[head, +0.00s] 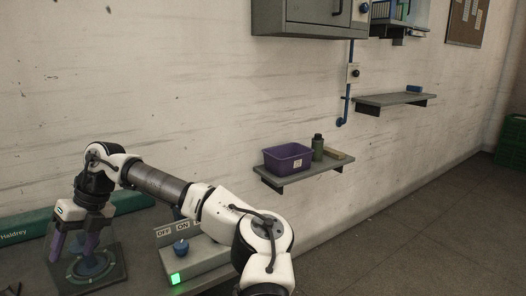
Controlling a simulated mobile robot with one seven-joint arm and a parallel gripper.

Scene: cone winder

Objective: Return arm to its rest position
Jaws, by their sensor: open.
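My gripper (74,250) hangs at the lower left of the head view, pointing down with its purple fingers spread apart. My white and dark arm reaches from the bottom middle to the left and bends down at the wrist.
A grey control box (199,263) marked OFF and ON has a blue knob (181,246) and a lit green lamp (176,278). A wall shelf (300,174) holds a purple bin (287,157) and a green bottle (318,147).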

